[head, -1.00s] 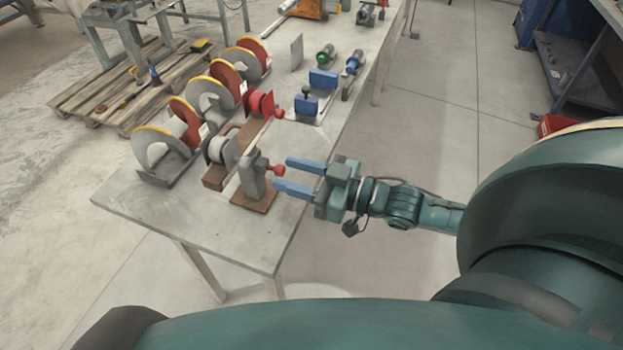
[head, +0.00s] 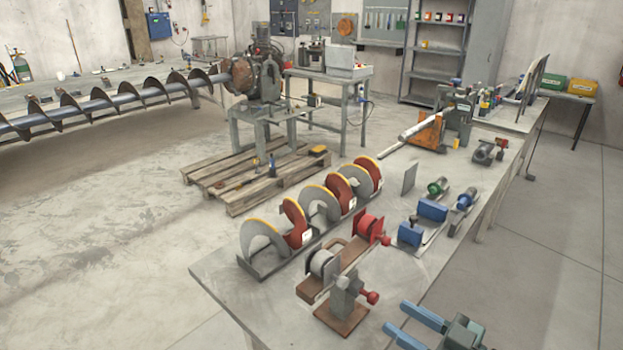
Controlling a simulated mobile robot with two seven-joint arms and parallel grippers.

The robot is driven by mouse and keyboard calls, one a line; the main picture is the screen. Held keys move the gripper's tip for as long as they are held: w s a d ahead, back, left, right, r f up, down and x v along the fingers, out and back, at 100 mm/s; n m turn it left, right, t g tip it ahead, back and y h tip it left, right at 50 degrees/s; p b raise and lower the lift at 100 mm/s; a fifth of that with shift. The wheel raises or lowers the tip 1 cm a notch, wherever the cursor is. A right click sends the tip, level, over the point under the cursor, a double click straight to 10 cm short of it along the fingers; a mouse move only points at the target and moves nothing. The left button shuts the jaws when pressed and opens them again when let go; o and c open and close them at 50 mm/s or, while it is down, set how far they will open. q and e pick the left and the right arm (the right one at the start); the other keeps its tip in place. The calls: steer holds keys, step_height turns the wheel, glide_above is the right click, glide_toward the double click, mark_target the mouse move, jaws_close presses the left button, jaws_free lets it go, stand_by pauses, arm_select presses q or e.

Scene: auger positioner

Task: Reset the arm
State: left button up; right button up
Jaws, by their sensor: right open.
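My right gripper (head: 396,317) shows at the bottom edge, right of centre. Its two blue fingers are apart with nothing between them, and they point left. It is beside the right edge of the grey workbench (head: 226,290), near the fixture with red knobs (head: 345,298), and apart from it. Most of my right arm is below the picture. My left gripper is not in view.
Grey and red auger flights (head: 262,240) stand in a row on the bench. Blue blocks (head: 432,209) and small tools lie farther along it. A wooden pallet (head: 250,190) and a long auger (head: 120,98) are behind. Floor right of the bench is clear.

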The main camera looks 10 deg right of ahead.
steer(key=s+a+f+m+g+h, duration=0.1)
steer(key=s+a+f+m+h, duration=0.1)
steer(key=f, duration=0.7)
steer(key=s+a+f+m+g+h, duration=0.2)
steer(key=s+a+f+h, duration=0.3)
steer(key=f, duration=0.4)
steer(key=shift+s+a+m+g+h, duration=0.25)
steer(key=shift+s+m+g+h, duration=0.05)
steer(key=shift+s, duration=0.25)
